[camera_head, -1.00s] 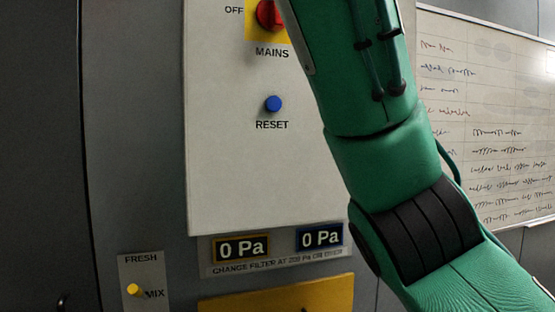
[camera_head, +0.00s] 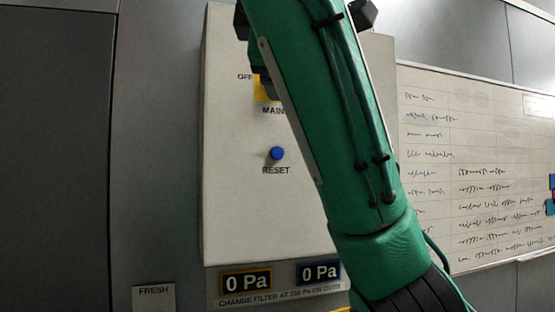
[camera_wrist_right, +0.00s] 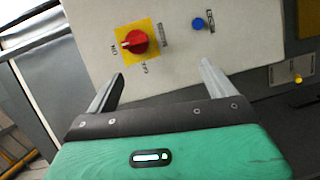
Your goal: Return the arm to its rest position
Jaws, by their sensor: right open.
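My right arm crosses the head view from the lower right up to the top and covers the red MAINS switch there. My right gripper (camera_wrist_right: 160,82) shows in the right wrist view with its two fingers wide apart and nothing between them. The red switch knob (camera_wrist_right: 137,41) on its yellow plate lies beyond the fingers, apart from them. A pale mark on the knob faces the ON label. In the head view, part of the yellow plate (camera_head: 265,88) shows beside the dark gripper parts. My left gripper is not in view.
The pale control box (camera_head: 238,215) carries a blue RESET button (camera_head: 277,153). Below it, two displays (camera_head: 246,282) read 0 Pa. A whiteboard (camera_head: 480,160) hangs at the right. A yellow FRESH/MIX knob (camera_wrist_right: 298,79) shows in the wrist view.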

